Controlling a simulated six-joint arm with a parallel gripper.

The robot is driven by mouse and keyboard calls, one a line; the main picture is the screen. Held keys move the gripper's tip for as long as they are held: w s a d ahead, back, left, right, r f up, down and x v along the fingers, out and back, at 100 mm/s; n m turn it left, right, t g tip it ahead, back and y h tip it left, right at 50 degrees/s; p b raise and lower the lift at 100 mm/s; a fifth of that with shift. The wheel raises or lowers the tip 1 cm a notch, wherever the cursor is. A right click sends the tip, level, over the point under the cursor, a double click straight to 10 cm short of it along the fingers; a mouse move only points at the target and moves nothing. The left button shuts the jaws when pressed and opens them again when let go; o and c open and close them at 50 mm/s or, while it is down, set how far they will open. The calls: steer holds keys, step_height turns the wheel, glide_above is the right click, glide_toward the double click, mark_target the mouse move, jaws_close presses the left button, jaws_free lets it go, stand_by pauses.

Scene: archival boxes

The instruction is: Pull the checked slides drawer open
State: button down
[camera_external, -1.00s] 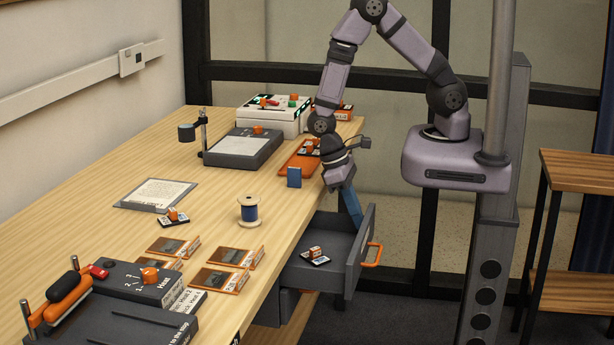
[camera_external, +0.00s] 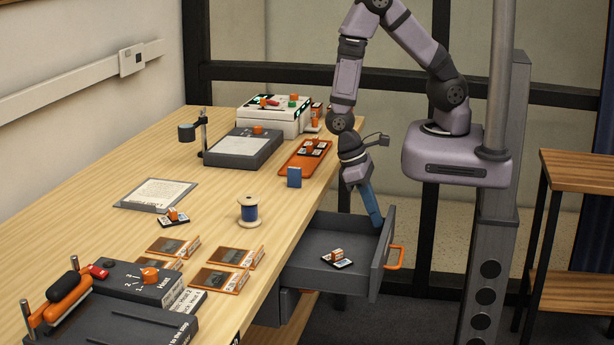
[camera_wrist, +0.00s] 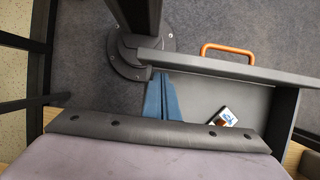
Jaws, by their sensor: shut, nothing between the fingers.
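The grey slides drawer (camera_external: 330,277) stands pulled out from the desk's right side. Its orange handle (camera_external: 396,258) is on the outer front face, and the handle also shows in the wrist view (camera_wrist: 228,52). A small block with orange and white parts on a dark base (camera_external: 338,258) lies inside on the drawer floor; it also shows in the wrist view (camera_wrist: 223,117). My gripper (camera_external: 377,222), with blue fingers, is shut and empty. Its tips are down at the inner side of the drawer's front panel, near its far end. Contact with the panel cannot be told for certain.
The wooden desk (camera_external: 120,210) holds several orange-framed slides (camera_external: 219,280), a thread spool (camera_external: 249,212), a small blue block (camera_external: 294,177), an orange tray (camera_external: 305,158) and a white box (camera_external: 273,116). My arm's column stands right of the drawer. A wooden shelf unit (camera_external: 580,175) is farther right.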

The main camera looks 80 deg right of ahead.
steer(key=p+v, duration=0.8)
steer(key=v, duration=0.1)
steer(key=w+a+f+n+b, duration=0.1)
steer(key=a+f+b, duration=0.1)
steer(key=w+a+f+t+b, duration=0.1)
steer(key=a+f+b, duration=0.1)
steer(key=a+b, duration=0.1)
steer(key=w+a+f+n+b, duration=0.1)
steer(key=a+f+b, duration=0.1)
steer(key=a+b, duration=0.1)
steer(key=shift+a+n+t, duration=0.15)
steer(key=shift+n+t, duration=0.15)
steer(key=shift+y, duration=0.3)
steer(key=a, duration=0.1)
steer(key=w+a+r+b, duration=0.1)
steer(key=w+a, duration=0.1)
steer(key=a, duration=0.1)
steer(key=shift+r, duration=0.2)
steer(key=r+m, duration=0.1)
steer(key=s+r+g, duration=0.1)
steer(key=r, duration=0.1)
steer(key=r+m, duration=0.1)
steer(key=r, duration=0.1)
steer(key=shift+s+a+m+g+p, duration=0.2)
steer(key=shift+a+m+g+p, duration=0.05)
steer(key=shift+m+g+p, duration=0.1)
steer(key=shift+f, duration=0.15)
